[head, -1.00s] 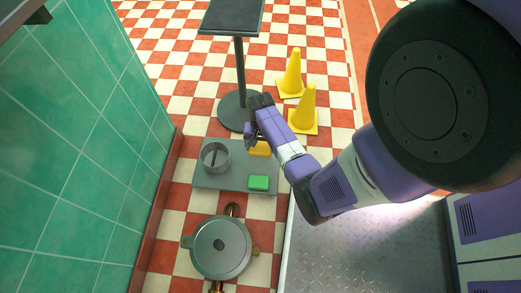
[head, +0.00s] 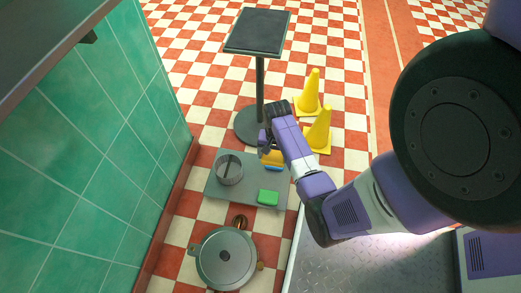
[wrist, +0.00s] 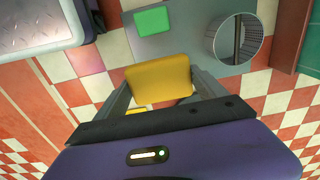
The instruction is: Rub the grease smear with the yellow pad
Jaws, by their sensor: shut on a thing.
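My gripper (head: 266,150) is shut on the yellow pad (head: 273,157), near the right back edge of a grey tray. A thin blue strip shows just under the pad; I cannot tell whether it is part of it. In the wrist view the yellow pad (wrist: 158,80) sits between the two fingers and looks raised, with the tray behind it. A round metal kettle with a dark lid knob (head: 225,258) stands on the floor in front of the tray. I cannot make out a grease smear in either view.
The grey tray (head: 222,191) holds a green pad (head: 268,198) and an open metal cylinder (head: 229,169). A dark-topped stand (head: 257,33) rises behind it. Two yellow cones (head: 313,92) stand right of the stand. A green tiled wall (head: 100,130) bounds the left.

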